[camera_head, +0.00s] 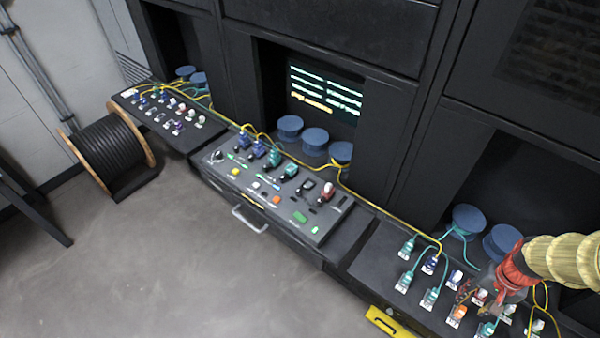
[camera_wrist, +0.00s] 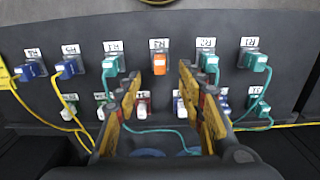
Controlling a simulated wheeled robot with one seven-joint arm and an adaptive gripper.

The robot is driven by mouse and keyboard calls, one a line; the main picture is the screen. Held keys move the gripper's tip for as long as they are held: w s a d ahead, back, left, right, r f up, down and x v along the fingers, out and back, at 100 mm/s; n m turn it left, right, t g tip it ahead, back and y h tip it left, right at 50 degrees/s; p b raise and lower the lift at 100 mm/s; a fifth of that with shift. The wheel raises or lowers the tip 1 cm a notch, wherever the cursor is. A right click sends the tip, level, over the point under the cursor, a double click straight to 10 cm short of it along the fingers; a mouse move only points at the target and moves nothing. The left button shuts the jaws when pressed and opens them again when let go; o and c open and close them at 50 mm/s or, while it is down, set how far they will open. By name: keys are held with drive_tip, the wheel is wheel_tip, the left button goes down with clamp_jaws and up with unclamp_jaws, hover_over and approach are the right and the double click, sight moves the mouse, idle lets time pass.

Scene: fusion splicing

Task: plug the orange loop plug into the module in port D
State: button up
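The orange loop plug (camera_wrist: 159,65) sits upright in a labelled socket of the back row in the wrist view, between teal plugs. In the head view an orange plug (camera_head: 459,313) shows on the right-hand panel. My gripper (camera_wrist: 159,83) is open and empty, its two yellow-and-red fingers spread on either side of the line to the orange plug. The fingertips appear short of the plug. In the head view my gripper (camera_head: 476,292) hangs over the right-hand panel, its fingers hard to make out. The module in the middle console (camera_head: 275,195) carries several plugs and buttons; port D cannot be read.
A teal plug (camera_wrist: 207,62) stands close right of the orange one, and another teal plug (camera_wrist: 112,62) to its left. Yellow and teal cables loop around the panel. Blue spools (camera_head: 468,219) stand behind it. A yellow-handled item (camera_head: 388,322) lies at the front edge.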

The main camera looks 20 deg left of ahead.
sight(463, 309)
wheel_tip(463, 309, down, 7)
drive_tip(key=b, duration=0.4)
drive_tip(key=shift+c, duration=0.3)
idle(1.1)
clamp_jaws()
idle(0.4)
drive_tip(key=shift+r, duration=0.15)
idle(0.4)
drive_tip(key=shift+r+p, duration=2.4)
drive_tip(key=shift+r, duration=0.45)
